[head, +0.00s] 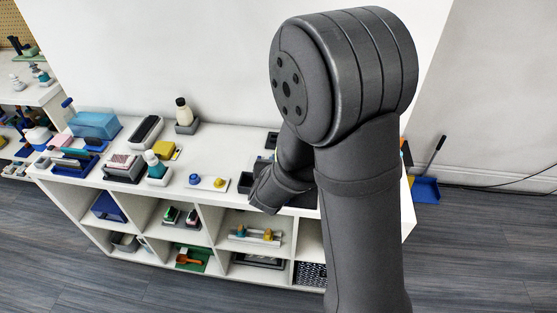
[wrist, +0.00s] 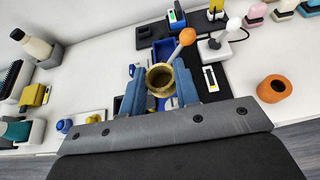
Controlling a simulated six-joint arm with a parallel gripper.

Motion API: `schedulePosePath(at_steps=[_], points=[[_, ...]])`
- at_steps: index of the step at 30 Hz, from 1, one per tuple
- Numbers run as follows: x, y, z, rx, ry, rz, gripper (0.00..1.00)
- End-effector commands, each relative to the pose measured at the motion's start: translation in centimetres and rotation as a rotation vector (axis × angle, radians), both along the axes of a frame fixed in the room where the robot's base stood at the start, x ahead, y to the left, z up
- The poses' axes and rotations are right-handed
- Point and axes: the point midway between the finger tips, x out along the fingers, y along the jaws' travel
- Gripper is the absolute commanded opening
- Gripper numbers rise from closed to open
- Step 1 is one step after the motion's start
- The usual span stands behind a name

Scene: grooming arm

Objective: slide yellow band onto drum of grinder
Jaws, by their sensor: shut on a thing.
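My gripper (wrist: 161,84) shows in the wrist view with its two blue fingers shut on the yellow band (wrist: 154,88). The band is a short open ring, held with its opening toward the camera, above the shelf top. A white device with a cord (wrist: 214,48) stands on a black mat ahead and to the right of the band; it looks like the grinder, but I cannot clearly make out its drum. The band is apart from it. In the head view my own arm hides the gripper, the band and most of that area.
An orange ball on a stick (wrist: 187,36) rises just beyond the band, near a blue tray (wrist: 163,48). A yellow block (wrist: 35,95) and a bottle (wrist: 38,44) stand at left. The white shelf (head: 222,165) has open compartments below.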

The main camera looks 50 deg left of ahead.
Motion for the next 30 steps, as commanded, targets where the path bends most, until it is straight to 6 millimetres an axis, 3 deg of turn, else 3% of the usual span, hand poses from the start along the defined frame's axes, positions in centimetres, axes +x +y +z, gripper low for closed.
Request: schedulePosePath(at_steps=[18, 30], points=[[0.0, 0.0, -5.0, -0.003, 0.000, 0.000, 0.00], [0.0, 0.0, -5.7, 0.000, 0.000, 0.000, 0.00]])
